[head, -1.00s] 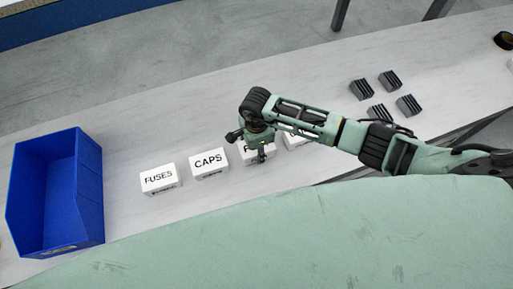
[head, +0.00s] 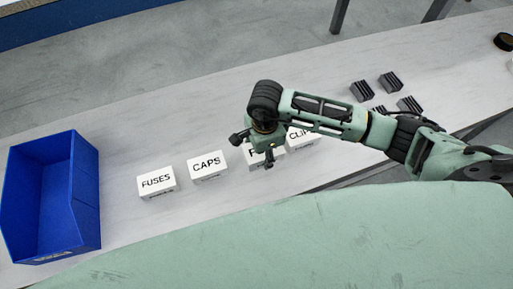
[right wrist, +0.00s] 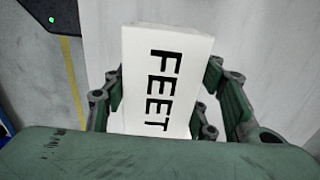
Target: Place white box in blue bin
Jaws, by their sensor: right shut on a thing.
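Several white boxes stand in a row on the pale bench: FUSES (head: 156,182), CAPS (head: 207,166), FEET (head: 258,159) and CLIPS (head: 301,138). My right gripper (head: 254,148) is shut on the FEET box, which it partly hides in the head view. In the right wrist view the FEET box (right wrist: 162,80) sits between the fingers (right wrist: 162,105), its label facing the camera. Whether it is clear of the bench I cannot tell. The open blue bin (head: 84,196) stands at the left end and looks empty. My left gripper is not in view.
The pale bench (head: 150,125) is bare behind the boxes and between the FUSES box and the bin. Dark ribbed blocks (head: 390,82) and a round black item (head: 503,41) lie to the right. A green surface (head: 300,235) fills the front.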

